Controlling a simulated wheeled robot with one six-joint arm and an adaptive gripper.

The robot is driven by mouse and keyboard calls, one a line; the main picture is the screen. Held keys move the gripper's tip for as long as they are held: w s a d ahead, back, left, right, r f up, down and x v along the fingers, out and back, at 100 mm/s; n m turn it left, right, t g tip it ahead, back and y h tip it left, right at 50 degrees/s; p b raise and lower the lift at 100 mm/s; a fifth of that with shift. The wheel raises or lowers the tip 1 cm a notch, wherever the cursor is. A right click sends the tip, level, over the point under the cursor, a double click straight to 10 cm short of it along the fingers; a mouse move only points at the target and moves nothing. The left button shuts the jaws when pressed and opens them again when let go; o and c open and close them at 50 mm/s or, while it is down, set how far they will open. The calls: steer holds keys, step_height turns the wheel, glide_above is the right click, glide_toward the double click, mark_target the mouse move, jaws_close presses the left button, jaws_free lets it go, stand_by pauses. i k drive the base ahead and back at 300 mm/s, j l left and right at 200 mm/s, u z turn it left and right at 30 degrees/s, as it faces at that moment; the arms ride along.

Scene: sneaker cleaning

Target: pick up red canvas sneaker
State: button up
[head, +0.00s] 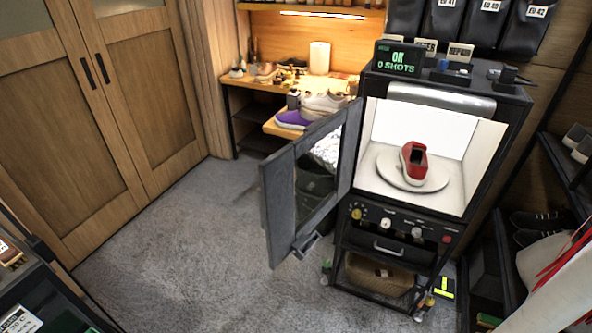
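The red canvas sneaker (408,169) has a white toe and sole edge. It stands on a round pale turntable (381,173) inside a white-lined photo box (454,157) in the black cabinet at the right of the head view. The cabinet door (283,207) is swung open to the left, so the front of the box is open. Nothing covers the sneaker. My gripper is not in view.
A lit workbench (247,82) with several shoes stands at the back. A shelf (23,277) is at lower left, and black shelving is at right. Wooden double doors (105,120) are shut. The grey floor (185,255) is clear in the middle.

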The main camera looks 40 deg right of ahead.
mark_target(416, 155)
steer(key=i+j+u, duration=0.15)
steer(key=i+u, duration=0.35)
steer(key=i+l+u, duration=0.1)
steer(key=i+u, duration=1.05)
steer(key=i+j+z, duration=0.1)
steer(key=i+z, duration=0.25)
steer(key=z, duration=0.65)
steer(key=i+j+z, duration=0.1)
steer(key=z, duration=0.4)
steer(key=j+z, duration=0.1)
steer(key=z, duration=0.85)
steer(key=j+z, duration=0.15)
steer(key=z, duration=0.35)
steer(key=j+z, duration=0.1)
steer(key=z, duration=0.4)
steer(key=j+z, duration=0.1)
steer(key=z, duration=0.4)
steer(key=i+z, duration=0.2)
steer(key=i, duration=0.25)
steer(key=i+j+z, duration=0.2)
steer(key=i, duration=0.2)
steer(key=i+j+z, duration=0.2)
steer(key=i, duration=0.2)
steer(key=l, duration=0.1)
